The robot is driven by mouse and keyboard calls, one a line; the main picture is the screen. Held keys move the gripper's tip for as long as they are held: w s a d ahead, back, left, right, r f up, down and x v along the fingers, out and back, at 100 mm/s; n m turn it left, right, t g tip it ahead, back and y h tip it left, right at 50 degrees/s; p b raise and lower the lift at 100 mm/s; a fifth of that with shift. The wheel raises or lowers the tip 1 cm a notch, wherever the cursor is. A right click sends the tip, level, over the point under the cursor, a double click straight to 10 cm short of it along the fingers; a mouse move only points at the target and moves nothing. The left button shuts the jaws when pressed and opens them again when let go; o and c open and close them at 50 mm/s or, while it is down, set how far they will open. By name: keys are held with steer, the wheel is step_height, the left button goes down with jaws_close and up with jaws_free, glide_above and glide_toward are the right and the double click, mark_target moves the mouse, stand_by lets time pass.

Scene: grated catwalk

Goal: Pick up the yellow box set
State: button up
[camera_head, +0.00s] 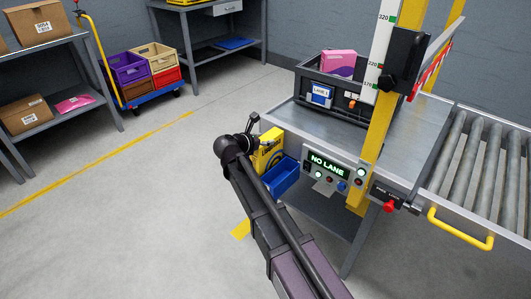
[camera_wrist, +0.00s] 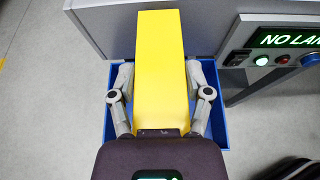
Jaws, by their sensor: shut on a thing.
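The yellow box (camera_head: 267,150) is in my gripper, above a blue bin on the side of the metal table. In the wrist view the yellow box (camera_wrist: 162,65) stands out lengthwise between the two fingers, which press on its sides. My gripper (camera_head: 256,139) is shut on it; in the head view the arm partly hides the fingers. The blue bin (camera_head: 282,178) shows behind and below the box, and its rim also shows in the wrist view (camera_wrist: 220,130). I cannot tell whether the box is clear of the bin.
A control panel reading "NO LANE" (camera_head: 330,167) is right of the bin. A dark crate (camera_head: 310,92) with a pink box (camera_head: 339,63) stands on the metal table (camera_head: 400,145). A yellow post (camera_head: 378,145) and roller conveyor (camera_head: 485,160) are to the right. The floor at left is free.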

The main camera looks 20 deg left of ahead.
steer(key=shift+r, duration=0.15)
step_height(320, 180, up, 28)
steer(key=p, duration=2.8)
steer(key=shift+f, duration=0.2)
